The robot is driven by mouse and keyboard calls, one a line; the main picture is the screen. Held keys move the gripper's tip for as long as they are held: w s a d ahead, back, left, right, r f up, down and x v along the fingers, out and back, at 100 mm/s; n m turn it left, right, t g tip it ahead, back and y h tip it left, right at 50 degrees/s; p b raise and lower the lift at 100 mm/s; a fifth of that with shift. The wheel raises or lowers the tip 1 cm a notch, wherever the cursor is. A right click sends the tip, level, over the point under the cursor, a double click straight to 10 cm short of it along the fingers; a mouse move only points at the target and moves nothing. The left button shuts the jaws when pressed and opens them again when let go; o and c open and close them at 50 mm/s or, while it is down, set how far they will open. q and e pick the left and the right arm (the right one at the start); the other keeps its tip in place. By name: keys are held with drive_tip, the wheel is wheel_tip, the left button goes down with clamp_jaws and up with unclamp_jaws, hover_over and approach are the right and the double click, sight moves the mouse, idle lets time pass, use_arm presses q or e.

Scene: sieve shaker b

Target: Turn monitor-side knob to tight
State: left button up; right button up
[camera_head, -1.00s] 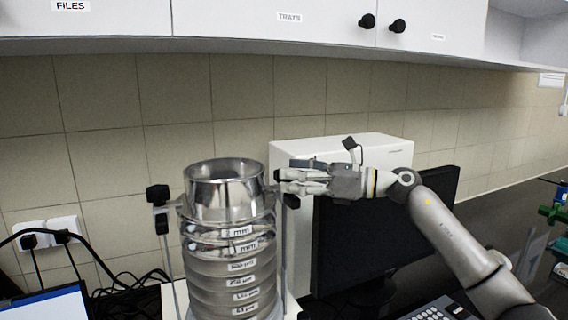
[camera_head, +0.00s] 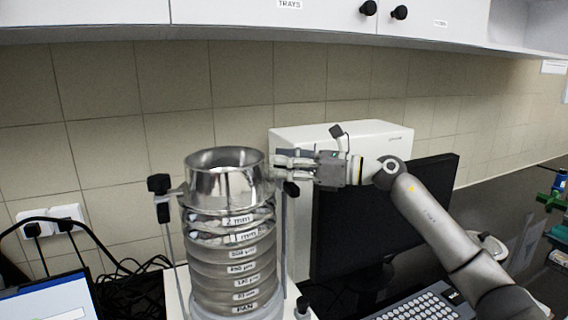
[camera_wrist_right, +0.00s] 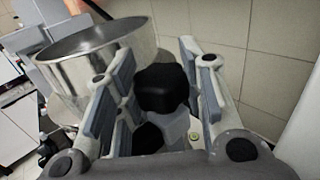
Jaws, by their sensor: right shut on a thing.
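The sieve stack (camera_head: 236,262) stands upright with a shiny metal bowl (camera_head: 226,188) on top. The monitor-side knob is black; in the right wrist view it (camera_wrist_right: 161,88) sits between the two finger pads, close to the bowl's rim. In the head view my right gripper (camera_head: 279,167) reaches in from the right at the bowl's right edge and largely hides the knob's top. This gripper is shut on the knob, though the wrist view does not clearly show contact on both sides. The other black knob (camera_head: 158,184) is on the stack's left side.
A dark monitor (camera_head: 415,185) stands right of the stack, beneath my right arm. A white box (camera_head: 375,134) is behind the gripper. A keyboard (camera_head: 420,304) lies at the front right. Cables (camera_head: 130,272) lie left of the stack. Cupboards hang above.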

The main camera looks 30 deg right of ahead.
drive_tip(key=shift+n+g+y+b, duration=0.4)
drive_tip(key=shift+n+g+y, duration=0.2)
drive_tip(key=shift+g, duration=0.2)
drive_tip(key=shift+c, duration=0.2)
drive_tip(key=o, duration=1.1)
drive_tip(key=shift+c, duration=0.2)
drive_tip(key=v, duration=1.2)
drive_tip(key=shift+s, duration=0.1)
